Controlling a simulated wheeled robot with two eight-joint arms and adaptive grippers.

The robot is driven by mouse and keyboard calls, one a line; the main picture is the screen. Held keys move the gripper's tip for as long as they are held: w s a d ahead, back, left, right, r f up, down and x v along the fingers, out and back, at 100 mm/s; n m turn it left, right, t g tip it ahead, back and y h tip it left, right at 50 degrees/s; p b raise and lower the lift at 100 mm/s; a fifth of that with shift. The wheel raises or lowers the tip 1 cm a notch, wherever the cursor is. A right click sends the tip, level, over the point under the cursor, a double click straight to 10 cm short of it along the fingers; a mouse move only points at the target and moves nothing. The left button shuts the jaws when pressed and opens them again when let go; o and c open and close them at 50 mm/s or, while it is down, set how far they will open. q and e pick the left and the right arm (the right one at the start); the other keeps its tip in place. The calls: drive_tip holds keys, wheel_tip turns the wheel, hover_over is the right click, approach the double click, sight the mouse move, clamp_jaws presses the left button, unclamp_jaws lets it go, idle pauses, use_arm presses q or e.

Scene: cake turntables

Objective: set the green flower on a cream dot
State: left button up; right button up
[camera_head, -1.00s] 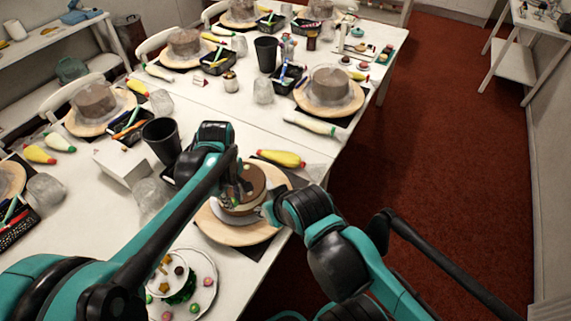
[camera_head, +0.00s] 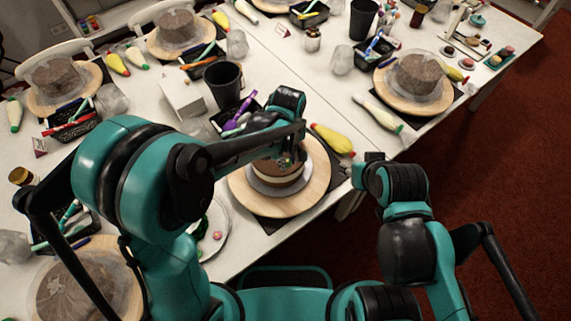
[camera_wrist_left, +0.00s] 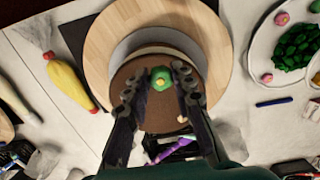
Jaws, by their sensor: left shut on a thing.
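The green flower (camera_wrist_left: 160,78), with a yellow centre, is between the fingertips of my left gripper (camera_wrist_left: 160,90) in the left wrist view. The gripper is shut on it, over the brown top of the cake (camera_wrist_left: 134,68). A small cream dot (camera_wrist_left: 182,119) shows on the cake between the fingers; other dots are hidden or too small to tell. In the head view my left gripper (camera_head: 286,156) is over the layered cake (camera_head: 276,183) on its round wooden turntable (camera_head: 240,187). My right gripper (camera_head: 352,172) is to the right of the turntable, its fingers unclear.
A white plate (camera_wrist_left: 258,60) with green and pink pieces lies beside the turntable. More cakes fill the table. The red floor is clear at the right.

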use_arm(q)
drive_tip(key=shift+w+a+f, duration=0.5)
drive_tip(key=shift+w+f, duration=0.05)
drive_tip(key=shift+w, duration=0.25)
drive_tip(key=shift+w+f, duration=0.1)
drive_tip(key=shift+f, duration=0.1)
drive_tip(key=shift+f+b, duration=0.65)
drive_tip(key=shift+f, duration=1.2)
drive_tip(key=shift+f, duration=0.2)
drive_tip(key=o, duration=0.7)
drive_tip(key=shift+o, duration=0.2)
drive_tip(key=shift+r, duration=0.15)
